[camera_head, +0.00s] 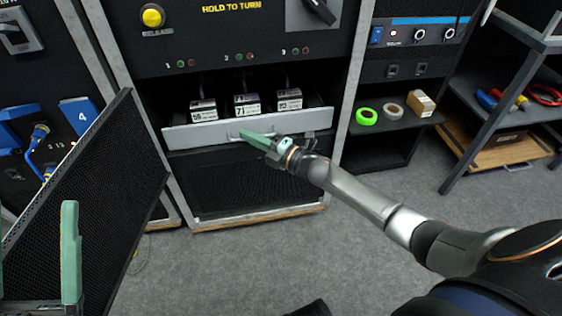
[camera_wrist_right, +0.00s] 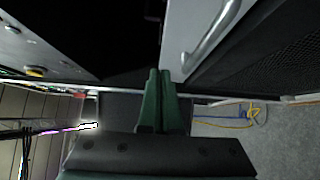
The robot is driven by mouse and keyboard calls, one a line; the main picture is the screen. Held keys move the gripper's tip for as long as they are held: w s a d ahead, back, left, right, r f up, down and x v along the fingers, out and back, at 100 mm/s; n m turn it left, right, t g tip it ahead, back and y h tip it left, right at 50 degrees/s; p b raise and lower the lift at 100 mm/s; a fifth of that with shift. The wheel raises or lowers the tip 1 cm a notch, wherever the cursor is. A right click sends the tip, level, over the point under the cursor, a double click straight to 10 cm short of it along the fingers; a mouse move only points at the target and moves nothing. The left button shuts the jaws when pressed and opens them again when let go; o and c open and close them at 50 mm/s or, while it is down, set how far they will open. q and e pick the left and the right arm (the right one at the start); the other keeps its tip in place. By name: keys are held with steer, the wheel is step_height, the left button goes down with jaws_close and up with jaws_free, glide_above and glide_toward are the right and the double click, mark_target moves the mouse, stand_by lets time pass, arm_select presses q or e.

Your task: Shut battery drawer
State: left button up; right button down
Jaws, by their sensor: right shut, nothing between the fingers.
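The battery drawer (camera_head: 290,124) is pulled out of the black cabinet, with its light grey front facing me. Several labelled batteries (camera_head: 247,104) stand in a row behind that front. My right gripper (camera_head: 255,140) is shut and empty at the drawer front, over part of its handle. In the right wrist view, the closed green fingers (camera_wrist_right: 158,75) are beside the edge of the drawer front (camera_wrist_right: 183,50), and its handle (camera_wrist_right: 212,40) shows to the right. I cannot tell whether they touch. My left gripper (camera_head: 36,250) is open and empty at the lower left.
A black mesh door (camera_head: 95,185) stands swung out left of the drawer. A shelf right of the drawer holds green tape (camera_head: 366,117), a grey roll and a small box (camera_head: 420,103). A metal rack (camera_head: 490,120) stands at the far right.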

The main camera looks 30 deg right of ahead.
steer(key=p+v, duration=0.2)
steer(key=v, duration=0.7)
steer(key=shift+s+d, duration=0.2)
steer(key=shift+d, duration=0.05)
